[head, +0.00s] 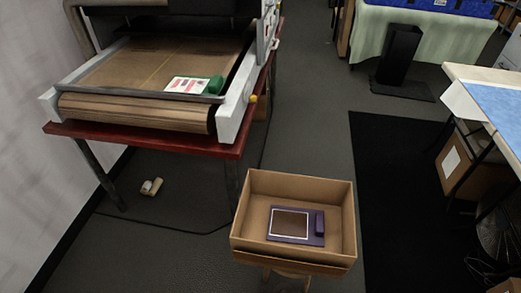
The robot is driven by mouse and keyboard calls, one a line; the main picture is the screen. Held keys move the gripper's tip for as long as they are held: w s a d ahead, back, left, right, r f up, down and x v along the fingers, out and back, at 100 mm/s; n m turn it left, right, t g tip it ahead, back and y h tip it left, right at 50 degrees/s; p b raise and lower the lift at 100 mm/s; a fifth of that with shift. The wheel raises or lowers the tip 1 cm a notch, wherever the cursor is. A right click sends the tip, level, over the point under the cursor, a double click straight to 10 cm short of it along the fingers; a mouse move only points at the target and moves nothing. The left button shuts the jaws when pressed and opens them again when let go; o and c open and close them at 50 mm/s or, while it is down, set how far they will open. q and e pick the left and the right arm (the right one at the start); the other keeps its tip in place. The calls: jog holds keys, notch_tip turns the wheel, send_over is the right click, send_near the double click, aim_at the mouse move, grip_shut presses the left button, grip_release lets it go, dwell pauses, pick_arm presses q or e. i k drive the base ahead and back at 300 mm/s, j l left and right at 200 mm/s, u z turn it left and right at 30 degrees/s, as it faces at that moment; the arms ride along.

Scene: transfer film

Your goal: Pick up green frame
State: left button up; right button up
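A green item (216,84) lies on the brown belt of a machine (150,68) at the upper left, near the front right corner of the belt. A white sheet with red print (187,85) lies at its left, touching or overlapping it. I cannot tell the full outline of the green item, but it is the only green piece on the belt. Neither of my grippers is in view.
An open cardboard box (246,226) stands low at front centre, with a purple frame (318,240) inside. The machine sits on a red table (190,147). A blue-topped table (498,105) is at right. A dark mat (400,190) and grey floor lie between.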

aim_at(203, 86)
jog(key=i+j, duration=0.15)
jog(key=j, duration=0.25)
jog(key=i+j+z, duration=0.15)
jog(key=j, duration=0.25)
jog(key=i+j, duration=0.15)
jog(key=j, duration=0.25)
jog(key=i+j+z, duration=0.1)
jog(key=j, duration=0.35)
jog(key=i+j+z, duration=0.1)
jog(key=j, duration=0.3)
